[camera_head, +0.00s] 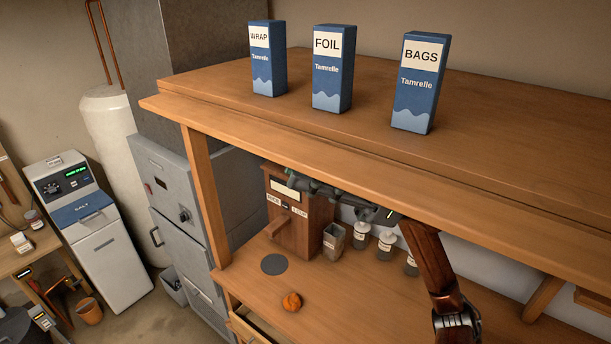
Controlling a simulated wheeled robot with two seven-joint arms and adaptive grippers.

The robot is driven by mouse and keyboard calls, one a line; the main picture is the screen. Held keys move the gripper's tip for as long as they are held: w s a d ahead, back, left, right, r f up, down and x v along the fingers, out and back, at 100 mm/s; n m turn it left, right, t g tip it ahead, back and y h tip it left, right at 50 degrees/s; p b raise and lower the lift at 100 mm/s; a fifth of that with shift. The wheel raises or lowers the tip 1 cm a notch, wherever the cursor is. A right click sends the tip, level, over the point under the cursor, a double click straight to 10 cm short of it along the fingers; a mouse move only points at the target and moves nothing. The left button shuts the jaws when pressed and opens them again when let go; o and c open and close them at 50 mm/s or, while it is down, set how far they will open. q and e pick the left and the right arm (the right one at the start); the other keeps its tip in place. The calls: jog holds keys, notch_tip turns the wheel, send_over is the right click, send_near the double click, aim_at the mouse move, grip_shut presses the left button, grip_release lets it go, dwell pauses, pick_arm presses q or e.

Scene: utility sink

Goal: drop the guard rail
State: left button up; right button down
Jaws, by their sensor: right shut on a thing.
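The guard rail (345,155) appears to be the long wooden strip along the front of the upper shelf. It runs from the left post toward the right edge of the picture, below the shelf's top surface. My right arm comes up from the lower right. My right gripper (290,180) is just under the rail's lower edge, in front of the wooden rice dispenser. My left gripper is not in view.
Boxes of wrap (267,75), foil (331,85) and bags (415,95) stand upright on the shelf (370,60). The counter's front is mostly clear.

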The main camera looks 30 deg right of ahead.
jog(key=shift+s+a+r+m+t+b, duration=0.1)
jog(key=shift+a+m+t+b, duration=0.05)
jog(key=shift+m+t+b, duration=0.4)
jog(key=shift+a+r+m+t+y, duration=0.15)
jog(key=shift+r+m+t, duration=0.3)
jog(key=shift+m+t, duration=0.3)
jog(key=shift+a+r+m+t+y, duration=0.15)
jog(key=shift+r+m+t, duration=0.3)
jog(key=shift+m, duration=0.45)
jog(key=shift+d, duration=0.1)
jog(key=c, duration=1.7)
grip_release()
jog(key=shift+s, duration=0.1)
jog(key=shift+f, duration=0.1)
jog(key=v, duration=1.2)
jog(key=shift+f, duration=0.1)
